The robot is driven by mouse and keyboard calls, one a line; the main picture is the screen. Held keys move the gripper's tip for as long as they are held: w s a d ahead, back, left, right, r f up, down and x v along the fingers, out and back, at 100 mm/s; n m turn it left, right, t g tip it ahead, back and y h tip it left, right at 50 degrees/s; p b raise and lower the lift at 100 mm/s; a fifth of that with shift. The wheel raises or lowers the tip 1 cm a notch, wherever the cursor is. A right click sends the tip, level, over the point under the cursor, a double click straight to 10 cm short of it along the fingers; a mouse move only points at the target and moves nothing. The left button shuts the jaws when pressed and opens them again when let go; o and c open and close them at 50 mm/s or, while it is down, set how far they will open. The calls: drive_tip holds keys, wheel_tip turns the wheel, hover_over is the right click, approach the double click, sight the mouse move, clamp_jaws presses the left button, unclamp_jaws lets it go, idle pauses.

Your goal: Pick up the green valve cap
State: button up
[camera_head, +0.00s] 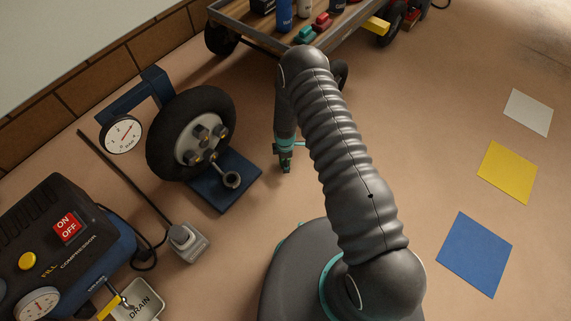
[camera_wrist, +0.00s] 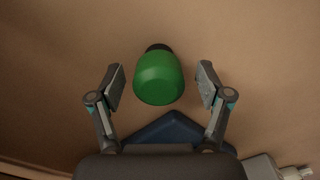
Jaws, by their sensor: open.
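The green valve cap (camera_wrist: 158,80) shows in the wrist view as a rounded green body with a dark end at its far side. It lies between the two fingers of my gripper (camera_wrist: 161,86), with a visible gap on each side. The fingers are open and hold nothing. In the head view my gripper (camera_head: 286,163) points down near the floor, just right of the wheel stand. I cannot make out the cap clearly in the head view.
A wheel (camera_head: 191,133) stands on a blue base (camera_head: 218,190) left of my gripper. A compressor (camera_head: 62,240) is at lower left. A loaded cart (camera_head: 255,36) stands behind. White, yellow (camera_head: 507,172) and blue (camera_head: 474,254) squares lie on open floor at right.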

drive_tip(key=shift+f, duration=0.65)
drive_tip(key=c, duration=1.3)
drive_tip(key=shift+o, duration=0.2)
drive_tip(key=shift+r, duration=0.1)
